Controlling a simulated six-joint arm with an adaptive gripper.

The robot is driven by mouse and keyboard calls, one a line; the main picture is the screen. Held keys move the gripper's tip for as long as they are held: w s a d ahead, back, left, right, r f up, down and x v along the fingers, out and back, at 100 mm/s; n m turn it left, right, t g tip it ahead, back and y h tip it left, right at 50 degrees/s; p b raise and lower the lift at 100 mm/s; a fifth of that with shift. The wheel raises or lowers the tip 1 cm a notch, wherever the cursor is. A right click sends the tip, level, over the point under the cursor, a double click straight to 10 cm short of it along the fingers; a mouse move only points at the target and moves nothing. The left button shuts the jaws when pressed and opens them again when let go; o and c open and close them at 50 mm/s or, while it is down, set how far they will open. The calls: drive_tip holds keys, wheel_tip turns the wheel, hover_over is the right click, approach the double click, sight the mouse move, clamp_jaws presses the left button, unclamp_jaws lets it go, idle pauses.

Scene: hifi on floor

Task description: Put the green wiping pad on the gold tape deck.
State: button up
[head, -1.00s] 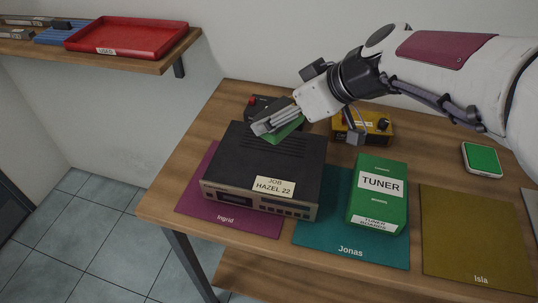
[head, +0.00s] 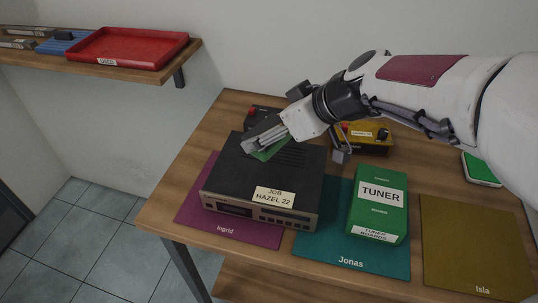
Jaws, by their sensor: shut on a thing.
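The green wiping pad (head: 268,154) is in my gripper (head: 256,143), which is shut on it. The fingers hide most of the pad; a green part shows below them. The tape deck (head: 225,177) has a dark vented top and a gold-toned front, with a label reading "JOB HAZEL 22". It stands on the purple Ingrid mat (head: 235,230). My gripper and the pad are over the rear part of the deck's top. I cannot tell whether the pad touches it.
A green tuner box (head: 378,205) stands on the teal Jonas mat (head: 325,243), right of the deck. The olive Isla mat (head: 470,240) is clear. A yellow device (head: 368,140) and a dark one (head: 262,113) are behind. A red tray (head: 130,48) sits on the shelf.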

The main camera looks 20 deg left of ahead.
sight(269, 167)
drive_tip(key=shift+f, duration=1.65)
drive_tip(key=shift+f, duration=1.9)
drive_tip(key=shift+f, duration=0.1)
drive_tip(key=o, duration=1.1)
drive_tip(key=shift+s+d+r, duration=0.15)
drive_tip(key=shift+d+r, duration=0.25)
drive_tip(key=shift+r, duration=0.2)
drive_tip(key=v, duration=1)
drive_tip(key=shift+d+r, duration=0.2)
drive_tip(key=shift+d, duration=0.15)
